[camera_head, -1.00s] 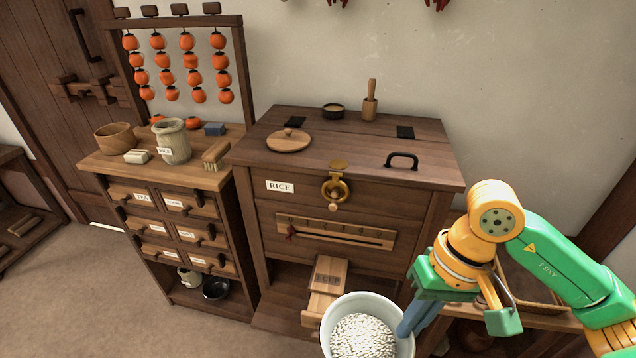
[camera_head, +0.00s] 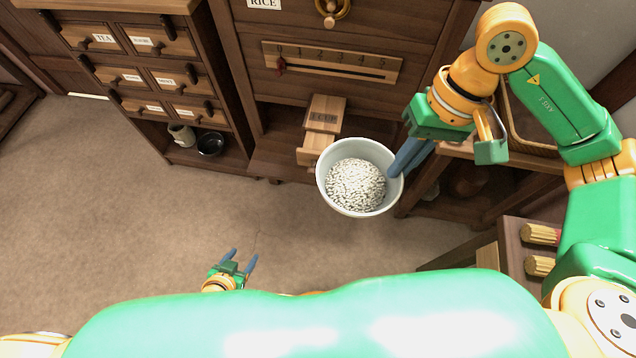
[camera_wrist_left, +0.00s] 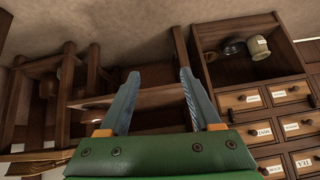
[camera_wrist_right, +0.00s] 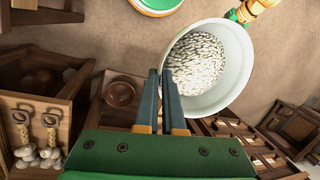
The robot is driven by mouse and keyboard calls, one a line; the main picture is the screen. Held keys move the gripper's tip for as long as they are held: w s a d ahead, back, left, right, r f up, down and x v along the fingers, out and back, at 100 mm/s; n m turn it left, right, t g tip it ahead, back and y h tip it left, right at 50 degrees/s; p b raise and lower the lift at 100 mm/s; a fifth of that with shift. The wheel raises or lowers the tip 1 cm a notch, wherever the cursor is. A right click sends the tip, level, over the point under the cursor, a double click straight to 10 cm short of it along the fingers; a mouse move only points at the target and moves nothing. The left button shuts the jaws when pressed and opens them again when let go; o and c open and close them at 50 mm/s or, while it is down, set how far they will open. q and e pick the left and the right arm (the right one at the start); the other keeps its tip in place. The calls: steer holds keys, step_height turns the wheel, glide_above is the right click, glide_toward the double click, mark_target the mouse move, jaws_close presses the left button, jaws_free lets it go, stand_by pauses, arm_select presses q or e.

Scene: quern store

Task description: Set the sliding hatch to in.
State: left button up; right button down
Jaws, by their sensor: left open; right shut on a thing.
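Under the rice chest (camera_head: 330,22) a light wooden slide marked "CUP" (camera_head: 323,114), which looks like the sliding hatch, juts forward with a box-like end (camera_head: 314,148) below it. How far it slides cannot be told. My right gripper (camera_head: 397,168) is shut on the rim of a white bowl of rice (camera_head: 326,188), held in front of the slide. The bowl (camera_wrist_right: 240,62) also shows in the right wrist view at the fingertips (camera_wrist_right: 165,75). My left gripper (camera_head: 241,262) is open and empty, low over the floor, well apart from the slide; its fingers (camera_wrist_left: 157,78) spread in the left wrist view.
A numbered scale (camera_head: 335,62) with a red pointer (camera_head: 281,64) is on the chest front. A cabinet of small labelled drawers (camera_head: 130,60) stands left, with a dark bowl (camera_head: 210,144) on its lower shelf. Open floor (camera_head: 120,220) lies in front.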

arm_select(q)
steer(key=w+d+m+t+h+b, duration=0.1)
steer(key=w+d+t+h+b, duration=0.1)
steer(key=w+d+b, duration=0.3)
arm_select(e)
step_height(320, 180, down, 7)
steer(key=shift+p, duration=0.65)
arm_select(q)
steer(key=m+t+h+b, duration=0.2)
steer(key=t+h+b, duration=0.2)
steer(key=h+b, duration=0.3)
glide_toward(310, 175)
steer(key=b+x, duration=0.2)
steer(key=x, duration=0.7)
steer(key=shift+w+d+r, duration=0.15)
steer(key=shift+w+d, duration=0.15)
arm_select(e)
step_height(310, 175, down, 9)
steer(key=shift+r, duration=0.1)
arm_select(q)
steer(key=shift+m, duration=0.3)
jaws_close()
